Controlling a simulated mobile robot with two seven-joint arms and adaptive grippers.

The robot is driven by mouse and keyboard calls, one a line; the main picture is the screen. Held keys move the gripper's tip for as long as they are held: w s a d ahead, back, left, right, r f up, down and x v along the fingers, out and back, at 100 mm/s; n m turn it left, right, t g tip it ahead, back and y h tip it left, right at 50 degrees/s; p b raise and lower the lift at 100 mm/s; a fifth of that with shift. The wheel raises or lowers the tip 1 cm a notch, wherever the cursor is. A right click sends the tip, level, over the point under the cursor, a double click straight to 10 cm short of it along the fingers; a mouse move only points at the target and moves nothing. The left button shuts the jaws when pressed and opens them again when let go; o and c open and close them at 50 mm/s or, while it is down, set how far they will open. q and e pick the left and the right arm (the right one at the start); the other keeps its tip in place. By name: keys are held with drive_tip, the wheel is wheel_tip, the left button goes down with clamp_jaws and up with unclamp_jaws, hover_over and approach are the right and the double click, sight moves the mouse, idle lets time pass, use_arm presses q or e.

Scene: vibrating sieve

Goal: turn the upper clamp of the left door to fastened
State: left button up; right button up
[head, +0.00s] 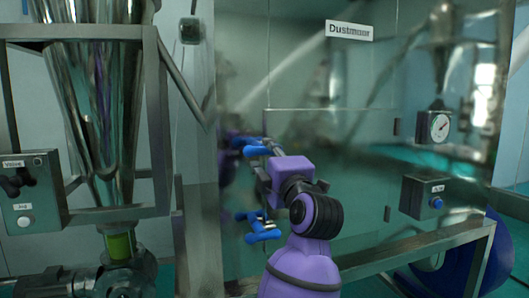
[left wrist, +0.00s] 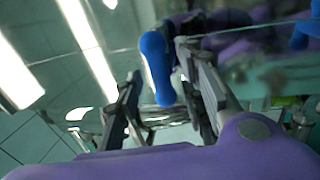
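The upper clamp (head: 250,145) has a blue handle and sits at the left edge of the shiny cabinet door (head: 310,90) in the head view. My left gripper (head: 264,163) is right beside this clamp. In the left wrist view, the two dark fingers of my left gripper (left wrist: 165,100) stand apart. A blue handle (left wrist: 155,62) shows between them, nearer the right finger; I cannot tell whether they touch. The lower clamp (head: 262,226), also blue, is below my gripper in the head view. My gripper partly hides the upper clamp's mount. My right gripper is not in view.
A steel hopper (head: 95,100) on a frame stands at the left, with a switch box (head: 30,195). At the right are a gauge (head: 439,126) and a button box (head: 424,197). A steel rail (head: 420,245) runs below the door. The door mirrors the arm.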

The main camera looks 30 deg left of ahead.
use_arm(q)
drive_tip(key=v, duration=0.8)
drive_tip(key=shift+s+d, duration=0.2)
drive_tip(key=shift+d, duration=0.1)
